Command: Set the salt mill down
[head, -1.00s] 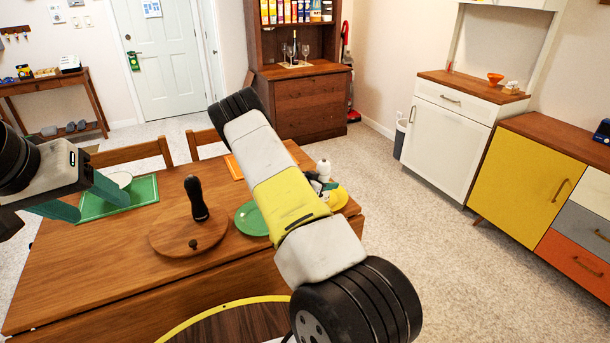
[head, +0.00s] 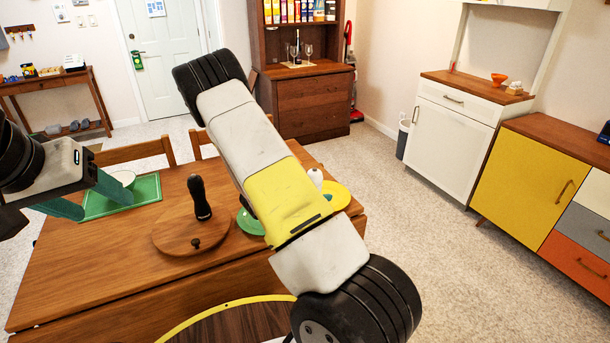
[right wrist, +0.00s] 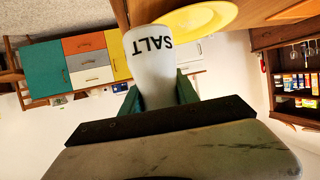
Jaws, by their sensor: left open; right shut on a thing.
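The white salt mill (right wrist: 152,62), lettered SALT, is between the teal fingers of my right gripper (right wrist: 158,94), which is shut on it. The right wrist picture is upside down, and the mill's base is close to the wooden table (right wrist: 135,12); I cannot tell whether they touch. My left gripper (head: 88,200) is open and empty over the table's left side, by a green mat (head: 148,190).
A round wooden board (head: 172,238) with a dark mill (head: 199,198) stands mid-table. A green plate (head: 248,222) is partly behind my right arm. A pale bowl (head: 122,178) is at the green mat. Chairs (head: 140,153) line the far side. The table's front left is bare.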

